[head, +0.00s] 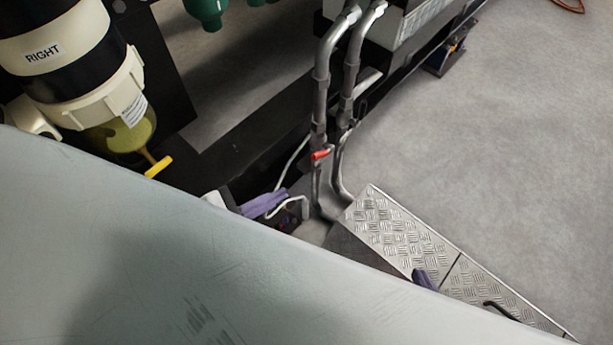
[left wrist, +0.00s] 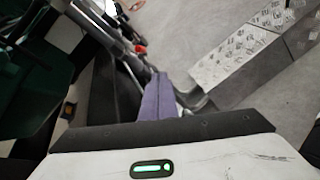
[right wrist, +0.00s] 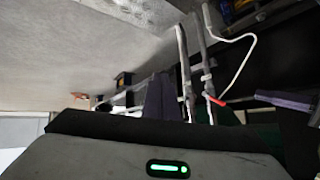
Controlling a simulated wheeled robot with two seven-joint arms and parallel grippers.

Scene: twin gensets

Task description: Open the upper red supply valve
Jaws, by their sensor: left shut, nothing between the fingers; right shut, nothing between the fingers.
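A small red valve handle (head: 320,155) sits on a grey pipe (head: 321,105) near the middle of the head view. It points roughly across the pipe. It also shows in the left wrist view (left wrist: 140,49) and the right wrist view (right wrist: 217,100). I make out only one red handle clearly. My left gripper (head: 283,196), with purple fingers, is shut and empty, left of and below the handle, apart from it. My right gripper (head: 424,279) is shut and empty over the tread plate, lower right of the handle; most of it is hidden behind a large pale surface.
A second grey pipe (head: 350,90) runs beside the first. A white cable (head: 290,207) loops near my left gripper. A filter labelled RIGHT (head: 55,55) with a yellow drain lever (head: 158,166) stands at left. Metal tread plate (head: 395,235) and open floor (head: 500,140) lie at right.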

